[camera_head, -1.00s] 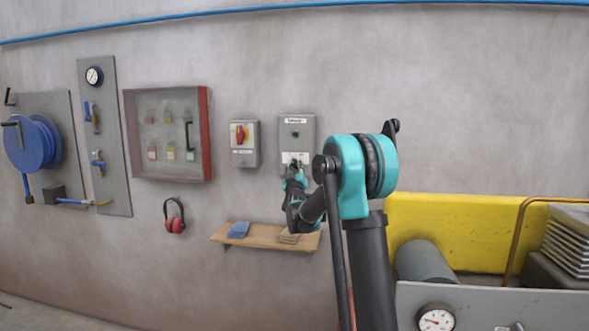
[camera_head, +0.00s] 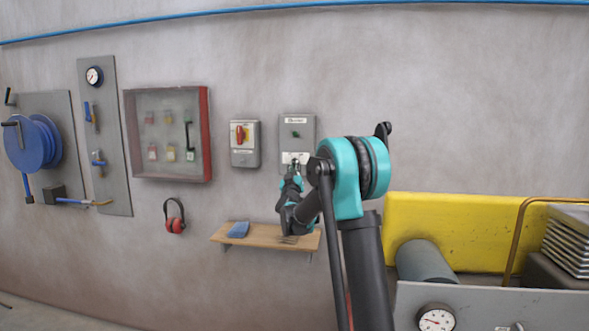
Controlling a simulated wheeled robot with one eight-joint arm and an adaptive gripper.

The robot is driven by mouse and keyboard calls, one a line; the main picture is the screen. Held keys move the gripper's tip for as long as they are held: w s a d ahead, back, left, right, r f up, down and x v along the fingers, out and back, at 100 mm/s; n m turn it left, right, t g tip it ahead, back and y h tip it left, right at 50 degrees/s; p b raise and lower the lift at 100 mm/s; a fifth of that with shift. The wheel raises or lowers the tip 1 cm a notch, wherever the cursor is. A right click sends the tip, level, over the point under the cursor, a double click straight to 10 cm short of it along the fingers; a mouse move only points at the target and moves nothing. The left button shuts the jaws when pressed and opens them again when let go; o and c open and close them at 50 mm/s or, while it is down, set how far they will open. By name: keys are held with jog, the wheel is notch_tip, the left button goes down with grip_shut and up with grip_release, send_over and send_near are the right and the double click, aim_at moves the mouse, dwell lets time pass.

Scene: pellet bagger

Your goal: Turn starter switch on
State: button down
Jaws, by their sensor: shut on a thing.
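A grey box (camera_head: 297,133) with a label along its top and a small dark knob in its middle is fixed to the wall. It looks like the starter switch box, though its label is too small to read. My gripper (camera_head: 294,162) is at the lower part of this box, over its pale lower plate. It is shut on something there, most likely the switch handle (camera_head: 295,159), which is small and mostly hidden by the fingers.
A red-edged cabinet (camera_head: 168,134) and red ear defenders (camera_head: 174,216) are to the left. A yellow machine panel (camera_head: 450,228) and gauge (camera_head: 436,319) stand right.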

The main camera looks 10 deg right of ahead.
jog(key=shift+w+a+m+g+h, duration=0.1)
jog(key=shift+m+g+h, duration=0.75)
jog(key=shift+m, duration=1.4)
jog(key=shift+s+a+m+g+h, duration=0.1)
jog(key=shift+m+g+h, duration=0.1)
jog(key=shift+m+h, duration=1.6)
jog(key=shift+w+a+m+g+h, duration=0.1)
jog(key=shift+m+g+h, duration=0.5)
jog(key=shift+m, duration=2.05)
jog(key=c, duration=1.6)
grip_release()
jog(key=v, duration=1.2)
jog(key=shift+f, duration=0.1)
